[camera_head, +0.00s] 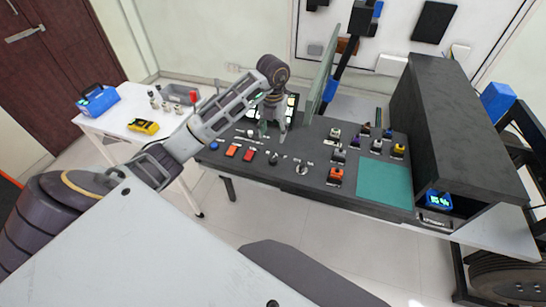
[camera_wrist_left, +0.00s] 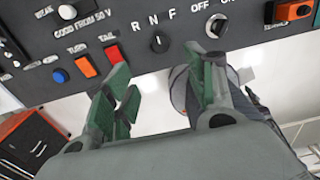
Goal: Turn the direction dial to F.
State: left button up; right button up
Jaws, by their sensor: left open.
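The direction dial (camera_wrist_left: 159,43) is a small black round knob on the dark panel, with the letters R, N and F printed above it. A pale mark on it seems to point up towards N. In the head view the dial (camera_head: 273,158) sits near the panel's front edge. My left gripper (camera_head: 281,133) reaches over the panel from the left, pointing down. In the left wrist view its green-padded fingers (camera_wrist_left: 163,72) are apart and empty. The dial appears between and just beyond the fingertips, not touched. My right gripper is not in view.
Beside the dial are an orange switch (camera_wrist_left: 85,66), a red switch (camera_wrist_left: 111,54) and a silver ON/OFF knob (camera_wrist_left: 216,26). A clear upright screen (camera_head: 322,72) stands behind the gripper. A black shelf box (camera_head: 450,120) stands at the right.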

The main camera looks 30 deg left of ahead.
aim_at(273, 159)
pick_arm(q)
jog(key=shift+f+p, duration=0.65)
jog(key=shift+f, duration=6.2)
jog(key=c, duration=1)
jog(key=shift+c, duration=0.2)
